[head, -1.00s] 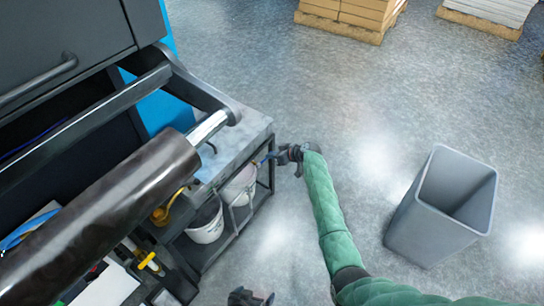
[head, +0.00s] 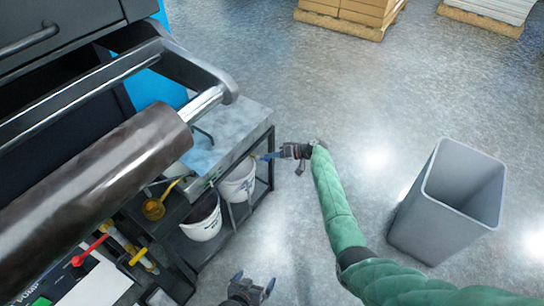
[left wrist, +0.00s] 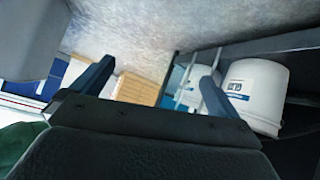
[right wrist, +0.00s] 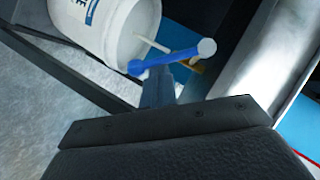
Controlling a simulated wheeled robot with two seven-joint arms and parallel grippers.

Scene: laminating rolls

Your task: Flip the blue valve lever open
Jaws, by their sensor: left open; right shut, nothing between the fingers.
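In the head view the lever is too small to tell from the blue fingertips. My left gripper (head: 254,284) is open and empty, low in the head view, with its fingers (left wrist: 150,82) apart.
White buckets (head: 238,184) (head: 203,222) stand on the cart's lower shelf. Red (head: 90,251) and yellow (head: 139,257) handles are at lower left. A grey bin (head: 447,205) stands right; the floor between is clear.

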